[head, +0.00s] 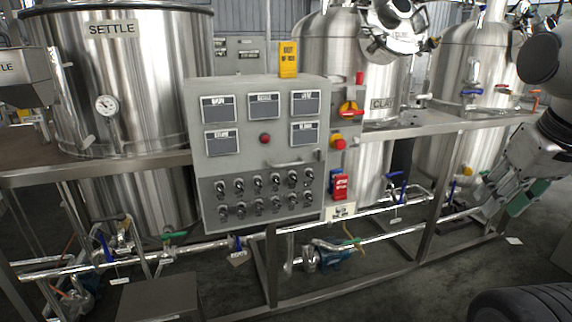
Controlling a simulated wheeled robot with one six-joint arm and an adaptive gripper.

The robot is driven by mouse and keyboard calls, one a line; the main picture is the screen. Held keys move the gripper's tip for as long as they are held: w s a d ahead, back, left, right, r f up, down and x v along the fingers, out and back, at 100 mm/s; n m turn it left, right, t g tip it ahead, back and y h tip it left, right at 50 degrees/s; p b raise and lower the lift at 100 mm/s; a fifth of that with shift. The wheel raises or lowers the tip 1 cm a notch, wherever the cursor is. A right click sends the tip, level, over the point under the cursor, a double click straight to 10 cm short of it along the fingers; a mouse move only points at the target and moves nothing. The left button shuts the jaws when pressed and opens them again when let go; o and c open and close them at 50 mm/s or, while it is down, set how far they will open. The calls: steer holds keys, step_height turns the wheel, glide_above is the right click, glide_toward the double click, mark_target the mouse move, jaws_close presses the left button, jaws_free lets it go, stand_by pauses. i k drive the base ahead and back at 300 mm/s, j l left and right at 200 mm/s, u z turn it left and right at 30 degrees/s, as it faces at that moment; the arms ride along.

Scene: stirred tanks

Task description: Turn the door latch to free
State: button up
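A grey control cabinet (257,150) stands in the middle of the head view, with its front facing me. A pale bar handle (297,162) sits on the right of its front, above a darker panel of knobs. A red and yellow rotary switch (350,109) is on the cabinet's right side, with a smaller red and yellow knob (338,142) below it. I cannot tell which of these parts is the door latch. My gripper (505,207) hangs at the right edge, pointing down and well apart from the cabinet. Its finger opening is not clear, and I see nothing held.
A steel tank marked SETTLE (122,75) stands at left, and other tanks (345,55) stand behind and right. A steel frame (440,195) with pipes and blue-handled valves runs along the front. Dark floor (400,295) lies open before it.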

mark_target(319, 153)
steer(key=j+z, duration=0.2)
steer(key=z, duration=0.15)
steer(key=j+z, duration=0.15)
steer(key=z, duration=0.2)
steer(key=j+z, duration=0.2)
steer(key=z, duration=0.15)
